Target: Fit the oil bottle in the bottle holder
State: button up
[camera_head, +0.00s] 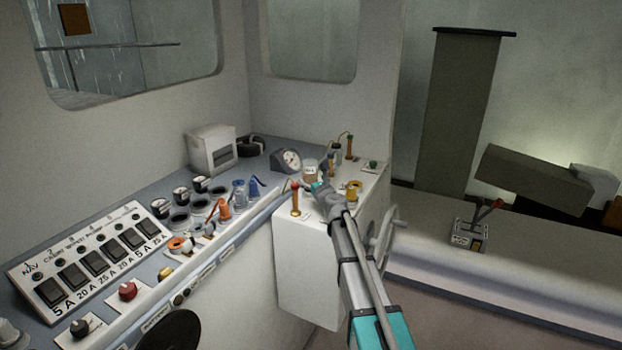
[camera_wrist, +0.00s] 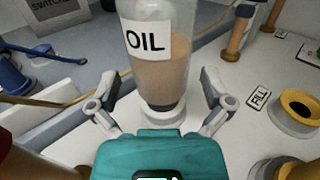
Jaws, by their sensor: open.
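The oil bottle (camera_wrist: 165,60) is clear with brown liquid and a white "OIL" label. In the wrist view it stands upright between the spread fingers of my gripper (camera_wrist: 161,104), which is open around it. Its dark lower end sits over a round white base (camera_wrist: 163,115) on the white top; I cannot tell whether that base is the bottle holder. In the head view the bottle (camera_head: 311,170) is small, at the tip of my arm, and my gripper (camera_head: 318,187) partly hides its lower part.
A yellow-ringed filler marked "FILL" (camera_wrist: 297,106) stands right of the bottle. A switch panel (camera_head: 90,255) and several round holders line the left console. A grey handwheel (camera_head: 384,235) is on the cabinet's right side.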

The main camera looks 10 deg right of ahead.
jog(key=v, duration=0.9)
jog(key=shift+s, duration=0.4)
jog(key=shift+s+a+f+n+y, duration=0.1)
jog(key=shift+s+a+n+y, duration=0.25)
jog(key=shift+n, duration=0.25)
jog(key=s+a+f+n+g+y, duration=0.1)
jog(key=s+a+f+n+g, duration=0.35)
jog(key=s+n, duration=0.4)
jog(key=s+a+f+n+g+y, duration=0.2)
jog(key=s+a+f+n+g, duration=0.3)
jog(key=n, duration=0.6)
jog(key=s+d+f+n+g+h, duration=0.3)
jog(key=s+n, duration=0.3)
jog(key=s, duration=0.3)
jog(key=s+d+f+n+g+h, duration=0.4)
jog(key=s+d+f+n+g, duration=0.1)
jog(key=s, duration=0.5)
jog(key=shift+s+d+f+n, duration=0.25)
jog(key=shift+f+n, duration=0.25)
jog(key=shift+n, duration=0.45)
